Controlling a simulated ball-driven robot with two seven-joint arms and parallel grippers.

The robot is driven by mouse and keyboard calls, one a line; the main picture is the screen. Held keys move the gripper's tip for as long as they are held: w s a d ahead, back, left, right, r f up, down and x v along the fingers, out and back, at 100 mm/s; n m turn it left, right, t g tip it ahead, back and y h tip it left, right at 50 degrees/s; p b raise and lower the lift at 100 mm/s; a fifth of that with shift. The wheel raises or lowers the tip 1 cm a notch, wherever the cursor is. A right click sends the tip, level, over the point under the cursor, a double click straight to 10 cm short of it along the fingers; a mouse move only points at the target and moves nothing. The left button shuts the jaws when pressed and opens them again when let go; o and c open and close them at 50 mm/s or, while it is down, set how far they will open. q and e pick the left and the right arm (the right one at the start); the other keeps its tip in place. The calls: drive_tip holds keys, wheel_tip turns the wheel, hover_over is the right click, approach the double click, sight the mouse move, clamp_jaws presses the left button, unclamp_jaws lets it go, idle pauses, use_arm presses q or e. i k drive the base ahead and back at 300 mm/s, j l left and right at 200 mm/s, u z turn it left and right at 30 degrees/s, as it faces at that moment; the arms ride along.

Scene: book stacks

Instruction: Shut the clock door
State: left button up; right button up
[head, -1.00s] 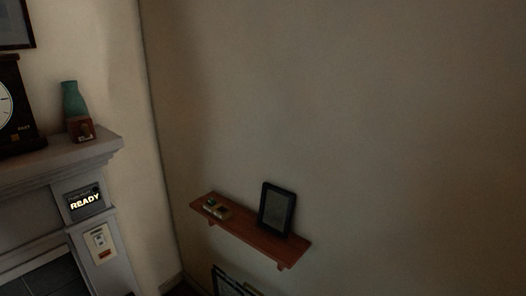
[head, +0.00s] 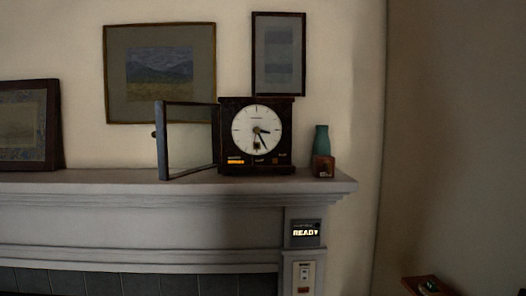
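A dark wooden clock (head: 285,161) with a round white face (head: 257,131) stands on the mantelpiece in the middle of the head view. Its glass door (head: 162,141), with a grey-blue frame, stands open, swung out to the left of the clock. A small round knob (head: 154,134) shows at the door's left edge. A lit orange label shows at the lower left of the clock front. Neither of my grippers is in view.
The grey mantelpiece (head: 150,188) runs across the view. A teal vase (head: 321,139) and a small brown box (head: 323,167) stand right of the clock. A framed picture (head: 28,125) leans at the left. A panel reading READY (head: 306,233) is below. A wooden shelf (head: 415,286) shows at lower right.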

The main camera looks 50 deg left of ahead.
sight(160, 133)
drive_tip(key=k+j+u, duration=0.1)
drive_tip(key=j, duration=1.55)
drive_tip(key=j+u, duration=0.1)
drive_tip(key=j, duration=1.55)
drive_tip(key=k, duration=0.05)
